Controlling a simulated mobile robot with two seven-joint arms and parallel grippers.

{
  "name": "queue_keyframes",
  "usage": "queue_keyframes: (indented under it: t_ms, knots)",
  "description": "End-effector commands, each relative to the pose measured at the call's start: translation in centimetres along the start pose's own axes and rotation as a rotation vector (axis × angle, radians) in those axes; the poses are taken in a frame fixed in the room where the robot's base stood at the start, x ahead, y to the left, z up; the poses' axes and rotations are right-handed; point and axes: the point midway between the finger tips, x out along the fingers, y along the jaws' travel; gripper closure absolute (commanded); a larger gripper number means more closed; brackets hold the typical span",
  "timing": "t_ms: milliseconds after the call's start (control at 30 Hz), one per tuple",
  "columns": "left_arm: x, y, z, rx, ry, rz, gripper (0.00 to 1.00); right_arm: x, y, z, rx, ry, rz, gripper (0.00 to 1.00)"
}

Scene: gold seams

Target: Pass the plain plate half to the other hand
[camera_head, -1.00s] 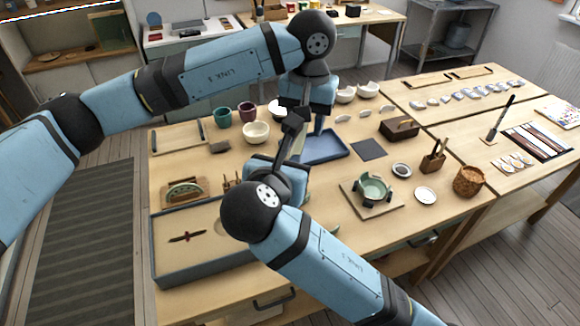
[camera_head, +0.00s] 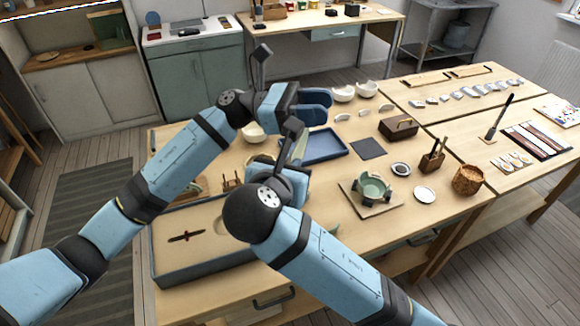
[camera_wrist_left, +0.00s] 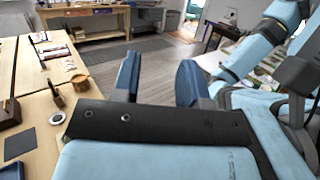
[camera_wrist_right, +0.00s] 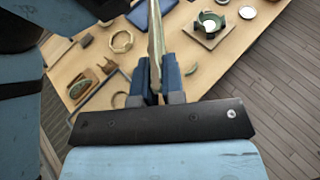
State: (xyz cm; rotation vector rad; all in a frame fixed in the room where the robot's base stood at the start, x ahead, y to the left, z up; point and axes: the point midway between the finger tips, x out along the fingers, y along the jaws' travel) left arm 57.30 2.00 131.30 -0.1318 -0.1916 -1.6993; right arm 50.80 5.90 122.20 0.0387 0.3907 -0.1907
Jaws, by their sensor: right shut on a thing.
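The plain plate half (camera_wrist_right: 155,35) is a thin, cream-coloured piece seen nearly edge-on in the right wrist view. My right gripper (camera_wrist_right: 158,82) is shut on it, with a blue finger on each side, and holds it above the table. In the head view my right wrist and arm hide most of the plate half. My left gripper (camera_head: 318,106) is above and slightly right of the right one, its blue fingers pointing right. In the left wrist view my left gripper (camera_wrist_left: 158,85) is open, with nothing between its fingers.
Below the grippers are a blue tray (camera_head: 330,147) and a dark square mat (camera_head: 368,147). A green bowl in a holder (camera_head: 373,188) stands right of them. A wooden box (camera_head: 399,126) and a woven basket (camera_head: 468,180) stand further right. A shallow framed tray (camera_head: 165,262) lies front left.

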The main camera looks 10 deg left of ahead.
Motion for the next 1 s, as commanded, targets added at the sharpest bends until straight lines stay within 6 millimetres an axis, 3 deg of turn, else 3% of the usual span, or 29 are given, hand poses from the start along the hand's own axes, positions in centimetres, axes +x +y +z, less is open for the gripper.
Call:
queue_keyframes:
  t_ms: [100,233,467,667,800,1000]
  knots:
    - [-4.5,1.1,-1.8,-0.362,-0.267,0.207,0.60,0.0,0.0,0.0,0.000,-0.001,0.000,1.00]
    - [-8.4,0.8,-5.6,-0.736,-0.530,0.365,0.60,0.0,0.0,0.0,0.000,-0.001,0.000,1.00]
    - [-13.8,-3.3,-15.3,-1.347,-0.967,0.575,0.60,0.0,0.0,0.1,0.000,-0.001,0.000,1.00]
    - [-17.7,-9.2,-23.7,-1.775,-1.329,0.728,0.60,0.0,0.0,0.1,0.001,-0.001,0.000,1.00]
    - [-19.8,-14.4,-28.9,-2.019,-1.584,0.826,0.60,0.0,0.0,0.1,0.000,-0.001,0.000,1.00]
    - [-21.6,-22.2,-34.6,-2.270,-1.929,0.947,0.60,0.0,0.0,0.0,0.000,-0.001,0.000,1.00]
